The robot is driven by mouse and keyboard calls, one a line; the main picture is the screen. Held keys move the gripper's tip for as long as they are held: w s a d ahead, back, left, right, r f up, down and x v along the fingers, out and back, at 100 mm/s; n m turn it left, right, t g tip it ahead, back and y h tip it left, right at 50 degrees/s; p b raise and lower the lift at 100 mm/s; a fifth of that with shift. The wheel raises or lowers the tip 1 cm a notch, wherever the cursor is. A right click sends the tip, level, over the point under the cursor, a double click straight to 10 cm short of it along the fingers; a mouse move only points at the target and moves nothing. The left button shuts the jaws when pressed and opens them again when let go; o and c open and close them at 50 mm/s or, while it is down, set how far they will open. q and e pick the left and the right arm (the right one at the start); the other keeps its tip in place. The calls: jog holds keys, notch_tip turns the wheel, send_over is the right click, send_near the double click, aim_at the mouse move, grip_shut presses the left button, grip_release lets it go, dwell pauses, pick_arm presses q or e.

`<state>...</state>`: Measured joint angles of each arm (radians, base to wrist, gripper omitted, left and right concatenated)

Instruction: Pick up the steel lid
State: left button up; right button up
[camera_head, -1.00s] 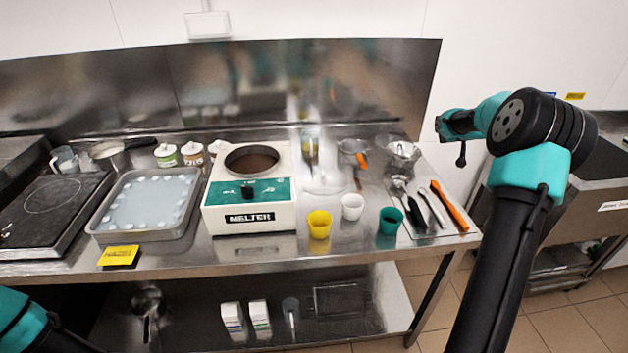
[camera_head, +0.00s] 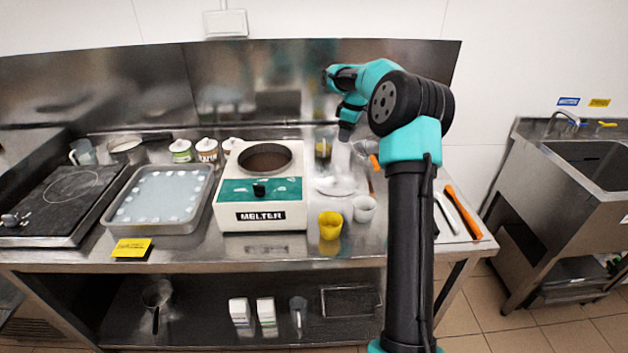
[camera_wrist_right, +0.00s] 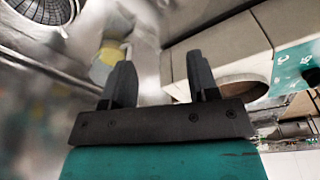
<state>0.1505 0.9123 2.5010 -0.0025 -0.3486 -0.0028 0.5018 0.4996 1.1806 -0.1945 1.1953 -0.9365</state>
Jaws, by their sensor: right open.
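A pale, shiny round shape (camera_head: 335,187) lies on the steel table just right of the melter (camera_head: 262,190). It is blurred and may be the steel lid, but I cannot make out its edge or knob clearly. My right gripper (camera_head: 345,132) is above that spot, pointing down and apart from the table. In the right wrist view the two dark fingers (camera_wrist_right: 160,82) stand apart with nothing gripped between them. Blurred shiny steel (camera_wrist_right: 145,55) shows beyond them. My left gripper is not in view.
A yellow cup (camera_head: 330,228) and a white cup (camera_head: 364,209) stand in front of the round shape. Orange- and white-handled tools (camera_head: 462,212) lie at the table's right end. A tray (camera_head: 120,222) stands left of the melter. A steel splashback (camera_head: 250,85) rises behind.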

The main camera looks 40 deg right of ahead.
jog(key=shift+a, duration=0.3)
send_over(336, 174)
jog(key=f, duration=1.2)
jog(key=shift+s, duration=0.35)
jog(key=shift+w+f, duration=0.15)
jog(key=shift+f, duration=1.15)
jog(key=shift+w+f, duration=0.1)
jog(key=shift+f, duration=1.2)
jog(key=shift+c, duration=0.3)
